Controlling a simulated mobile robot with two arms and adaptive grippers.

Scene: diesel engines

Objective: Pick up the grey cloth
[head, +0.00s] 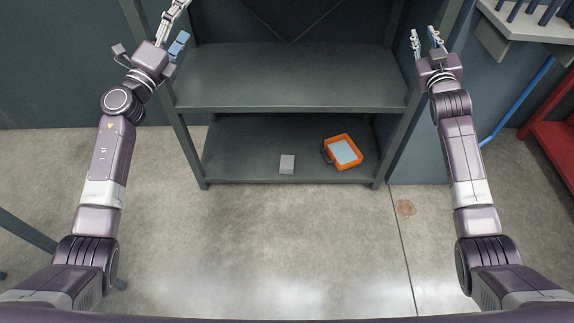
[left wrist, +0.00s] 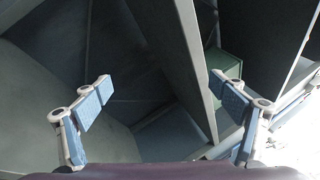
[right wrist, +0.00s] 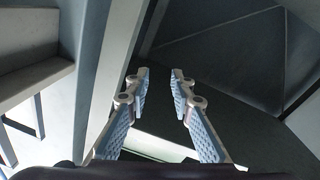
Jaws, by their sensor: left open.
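A small light grey block-like thing (head: 287,164) sits on the lower shelf in the head view. An orange container (head: 357,163) to its right holds a flat pale blue-grey thing (head: 344,152). I cannot tell for sure which of the two is the grey cloth. My left gripper (head: 183,20) is open and empty, up at the left side of the shelf unit; its spread fingers show in the left wrist view (left wrist: 160,82). My right gripper (head: 427,36) is up at the right side, its fingers parted and empty in the right wrist view (right wrist: 160,73). Both grippers are far from the lower shelf.
The dark metal shelf unit has a bare upper shelf (head: 290,78) above the lower shelf (head: 240,150). Its posts stand at both sides. A workbench (head: 525,25) and a red frame (head: 555,140) are at the right. The concrete floor (head: 260,240) in front is clear.

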